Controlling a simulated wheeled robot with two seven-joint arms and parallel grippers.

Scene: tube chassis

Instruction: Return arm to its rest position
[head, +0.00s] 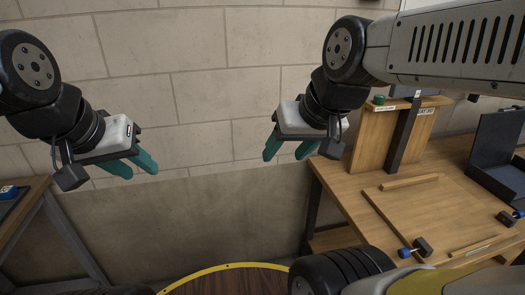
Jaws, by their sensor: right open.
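My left gripper (142,174) hangs in front of the wall at the left. Its two teal fingers are apart and nothing is between them. My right gripper (284,157) is at the middle of the view, left of the wooden workbench (410,210). Its teal fingers point down, stand apart and hold nothing. Both grippers are in the air and touch nothing that I can see. My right arm comes in from the upper right and hides part of the wall and the bench's back.
On the bench are a wooden upright stand (374,140), wooden strips (410,181), a black panel (497,150) and blue-and-black parts (416,247). Another table (28,205) stands at the left edge. A yellow-rimmed round surface (235,267) is at the bottom. The space between the grippers is clear.

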